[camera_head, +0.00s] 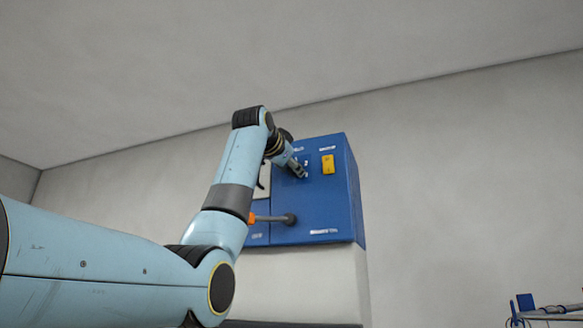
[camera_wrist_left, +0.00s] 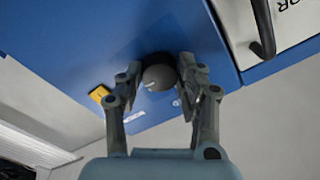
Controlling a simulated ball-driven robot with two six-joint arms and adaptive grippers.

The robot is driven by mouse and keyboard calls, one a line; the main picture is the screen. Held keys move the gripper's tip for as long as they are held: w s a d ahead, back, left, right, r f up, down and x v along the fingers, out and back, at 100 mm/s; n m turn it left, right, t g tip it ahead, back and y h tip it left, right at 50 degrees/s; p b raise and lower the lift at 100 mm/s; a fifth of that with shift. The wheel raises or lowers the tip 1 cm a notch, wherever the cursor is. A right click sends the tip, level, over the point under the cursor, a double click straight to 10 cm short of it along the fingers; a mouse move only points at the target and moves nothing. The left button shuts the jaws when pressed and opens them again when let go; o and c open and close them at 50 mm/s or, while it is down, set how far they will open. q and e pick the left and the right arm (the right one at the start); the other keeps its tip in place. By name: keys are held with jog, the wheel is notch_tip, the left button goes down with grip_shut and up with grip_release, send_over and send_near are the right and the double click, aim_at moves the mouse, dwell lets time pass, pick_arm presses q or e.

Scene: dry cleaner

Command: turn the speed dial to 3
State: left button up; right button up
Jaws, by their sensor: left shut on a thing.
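The speed dial (camera_wrist_left: 159,76) is a dark round knob on the blue control panel (camera_head: 320,205). It shows in the left wrist view between the fingers of my left gripper (camera_wrist_left: 161,88), which is shut on it. In the head view my left gripper (camera_head: 301,172) reaches the upper part of the panel and hides the dial. White marks show beside the gripper there, too small to read. The dial's setting cannot be told. My right gripper is not in view.
A yellow switch (camera_head: 328,164) sits right of the gripper on the panel. A lever with a dark ball end (camera_head: 289,219) and an orange part lies below. A dark handle (camera_wrist_left: 263,30) shows in the wrist view. A rack (camera_head: 545,308) stands far right.

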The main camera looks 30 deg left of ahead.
pick_arm(q)
jog(key=shift+r+m, duration=0.1)
jog(key=shift+m, duration=2)
jog(key=o, duration=1.1)
jog(key=shift+o, duration=0.2)
jog(key=shift+s, duration=0.1)
jog(key=v, duration=1.1)
jog(key=shift+s, duration=0.4)
